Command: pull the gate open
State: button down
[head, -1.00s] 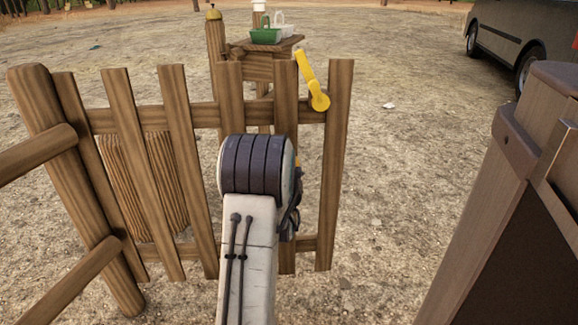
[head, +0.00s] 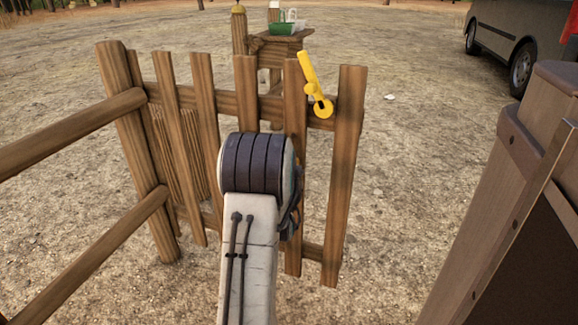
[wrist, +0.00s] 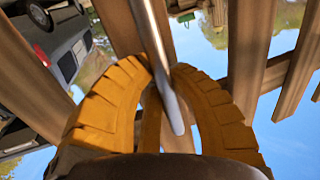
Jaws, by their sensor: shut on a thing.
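The wooden picket gate (head: 349,150) stands ahead of me at an angle, its free right edge nearer to me than its left side. A yellow latch lever (head: 310,75) sits near the top of that free side, tilted to the upper left. My gripper (wrist: 163,72) shows in the wrist view, its two orange fingers closed around a slim grey metal bar (wrist: 158,45), which appears to be the gate's handle. In the head view my own arm hides the fingers and the handle.
A round post (head: 133,150) with two rails (head: 70,135) stands at the gate's left. Behind the gate is a wooden stand (head: 280,45) with a green basket (head: 282,28). A dark van (head: 500,45) is parked at the back right.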

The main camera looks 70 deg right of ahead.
jog(key=shift+s, duration=0.25)
jog(key=c, duration=1.4)
grip_release()
jog(key=shift+s, duration=0.1)
jog(key=shift+c, duration=0.2)
jog(key=o, duration=0.4)
jog(key=shift+c, duration=0.2)
jog(key=v, duration=0.7)
jog(key=shift+a, duration=0.25)
